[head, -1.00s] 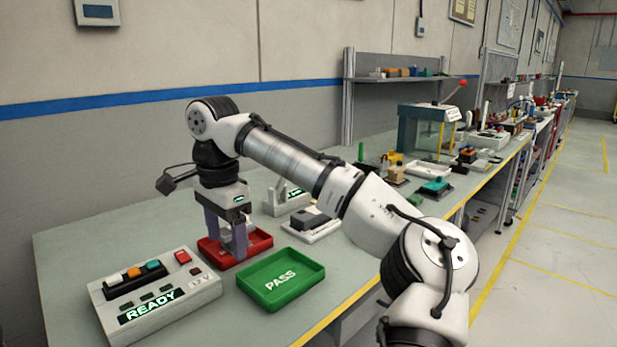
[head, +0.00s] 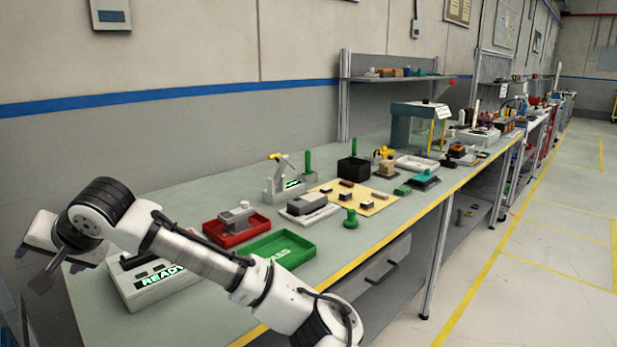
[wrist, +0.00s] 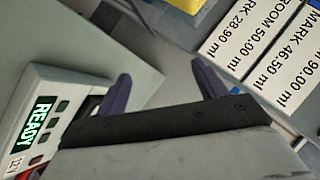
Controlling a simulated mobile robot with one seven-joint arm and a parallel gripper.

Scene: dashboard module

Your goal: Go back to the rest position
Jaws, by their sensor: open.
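My gripper (wrist: 163,85) is open and empty in the wrist view, its two purple-grey fingers apart. The READY control box (wrist: 45,110) shows to its left there.
The READY box (head: 150,295) is partly behind my arm on the bench. A yellow mat (head: 375,207) with small parts, a black bin (head: 353,171) and several fixtures stand further along. Labelled white cards (wrist: 245,45) show in the wrist view. The floor at right is clear.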

